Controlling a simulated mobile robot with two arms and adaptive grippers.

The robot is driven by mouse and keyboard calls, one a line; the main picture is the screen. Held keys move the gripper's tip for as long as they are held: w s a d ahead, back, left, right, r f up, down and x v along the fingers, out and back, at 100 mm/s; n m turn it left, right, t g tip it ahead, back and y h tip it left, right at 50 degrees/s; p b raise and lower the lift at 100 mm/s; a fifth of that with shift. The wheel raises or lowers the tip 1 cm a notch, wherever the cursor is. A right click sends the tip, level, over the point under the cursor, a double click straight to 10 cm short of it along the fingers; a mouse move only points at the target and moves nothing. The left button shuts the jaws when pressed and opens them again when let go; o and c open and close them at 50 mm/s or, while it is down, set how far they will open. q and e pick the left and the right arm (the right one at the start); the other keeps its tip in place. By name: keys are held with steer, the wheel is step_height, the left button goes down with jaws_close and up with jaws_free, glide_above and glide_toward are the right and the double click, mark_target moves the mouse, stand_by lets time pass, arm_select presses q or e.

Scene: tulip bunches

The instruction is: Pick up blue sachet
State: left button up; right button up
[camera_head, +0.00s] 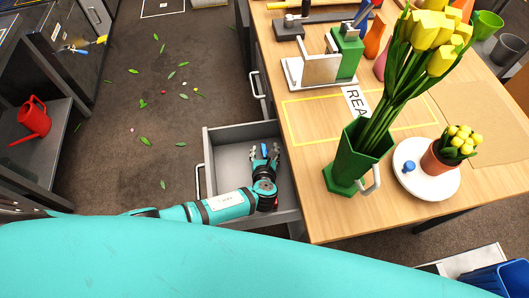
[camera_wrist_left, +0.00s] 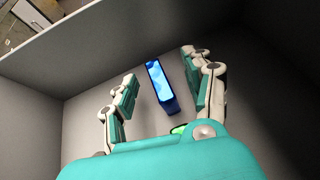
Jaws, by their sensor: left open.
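The blue sachet (camera_wrist_left: 160,86) stands out in the left wrist view as a bright blue block with lighter patches, inside a grey drawer. The drawer (camera_head: 226,134) is pulled out at the left side of the wooden table in the head view. My left gripper (camera_head: 265,152) reaches down into the drawer. Its two fingers are open in the left wrist view (camera_wrist_left: 160,88), with the sachet between them and a gap on each side. A small green thing (camera_wrist_left: 179,129) lies just below the sachet, partly hidden by my gripper. My right gripper is not in view.
The drawer walls stand close around my left gripper. On the table (camera_head: 290,190) are a green vase (camera_head: 352,157) of yellow tulips, a white plate (camera_head: 440,188) with a flower pot (camera_head: 437,160), and a green box (camera_head: 347,55). Leaves litter the floor (camera_head: 125,115).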

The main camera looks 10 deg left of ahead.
arm_select(q)
steer(key=c, duration=1)
steer(key=shift+r, duration=0.1)
